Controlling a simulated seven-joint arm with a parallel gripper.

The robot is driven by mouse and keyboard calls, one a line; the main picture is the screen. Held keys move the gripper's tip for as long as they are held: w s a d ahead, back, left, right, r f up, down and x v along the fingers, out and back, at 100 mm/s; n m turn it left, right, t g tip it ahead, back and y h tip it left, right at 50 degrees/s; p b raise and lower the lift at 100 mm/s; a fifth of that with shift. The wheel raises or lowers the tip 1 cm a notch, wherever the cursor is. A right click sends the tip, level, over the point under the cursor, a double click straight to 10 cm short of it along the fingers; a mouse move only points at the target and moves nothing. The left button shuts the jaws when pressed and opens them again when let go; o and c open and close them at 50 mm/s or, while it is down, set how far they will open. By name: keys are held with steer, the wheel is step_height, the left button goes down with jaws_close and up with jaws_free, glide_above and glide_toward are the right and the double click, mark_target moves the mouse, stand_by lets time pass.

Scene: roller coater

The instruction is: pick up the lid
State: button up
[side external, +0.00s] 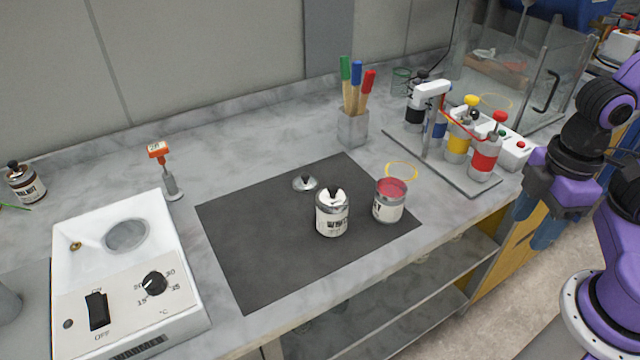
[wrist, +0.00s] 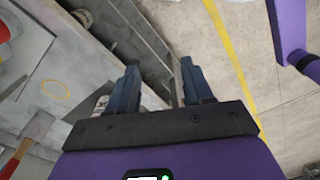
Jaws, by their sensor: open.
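An open can (side external: 388,205) showing red contents stands further right. My gripper (side external: 530,232) hangs at the right, beyond the bench edge and well away from the lid. In the wrist view my gripper (wrist: 158,70) is open, with nothing between its blue fingers. The loose lid is not visible there.
A rack of colored bottles (side external: 460,150) and a brush holder (side external: 353,127) stand at the back. A white heater box (side external: 125,265), an orange-topped tool (side external: 168,175) and a walnut jar (side external: 26,183) are at the left. The mat's left half is clear.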

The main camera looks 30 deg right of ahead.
steer(key=w+a+r+n, duration=0.1)
steer(key=w+a+r, duration=0.3)
steer(key=w+a, duration=0.5)
steer(key=r+n, duration=0.1)
steer(key=n, duration=0.3)
glide_above(305, 175)
steer(key=d, duration=0.1)
step_height(305, 175, down, 12)
steer(key=shift+d+r, duration=0.1)
steer(key=f, duration=0.2)
steer(key=a+f, duration=0.1)
steer(key=f, duration=0.1)
steer(key=shift+f, duration=0.8)
jaws_close()
